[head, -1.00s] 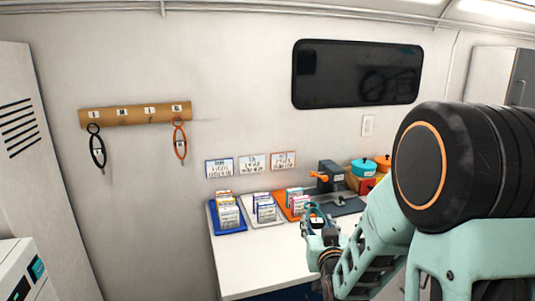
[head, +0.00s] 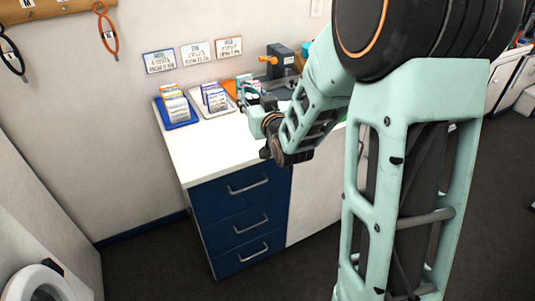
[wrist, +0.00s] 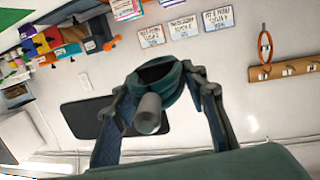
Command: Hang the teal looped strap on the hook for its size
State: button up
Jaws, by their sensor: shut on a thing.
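My gripper (wrist: 165,115) is shut on the teal looped strap (wrist: 183,80), whose dark teal band shows between the fingers in the wrist view, with a grey rounded piece in front. In the head view my gripper (head: 262,112) is above the counter, and the strap is too small there to make out. The wooden hook board (head: 60,9) is on the wall at the top left, cut by the frame. It shows in the wrist view (wrist: 285,71) with several labelled hooks. An orange looped strap (head: 108,38) and a black looped strap (head: 11,56) hang from it.
The white counter (head: 205,150) has blue drawers (head: 243,215). It holds a blue tray (head: 180,122) and a white tray of packets, and a dark device with an orange handle (head: 280,59). Wall signs (head: 195,53) hang above. Dark floor is clear left of the drawers.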

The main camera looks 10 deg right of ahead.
jog(key=w+a+f+n+y+b, duration=0.2)
jog(key=w+a+f+b, duration=0.2)
jog(key=f+b, duration=0.4)
jog(key=b, duration=0.6)
jog(key=shift+f+y, duration=0.3)
jog(key=shift+y, duration=0.1)
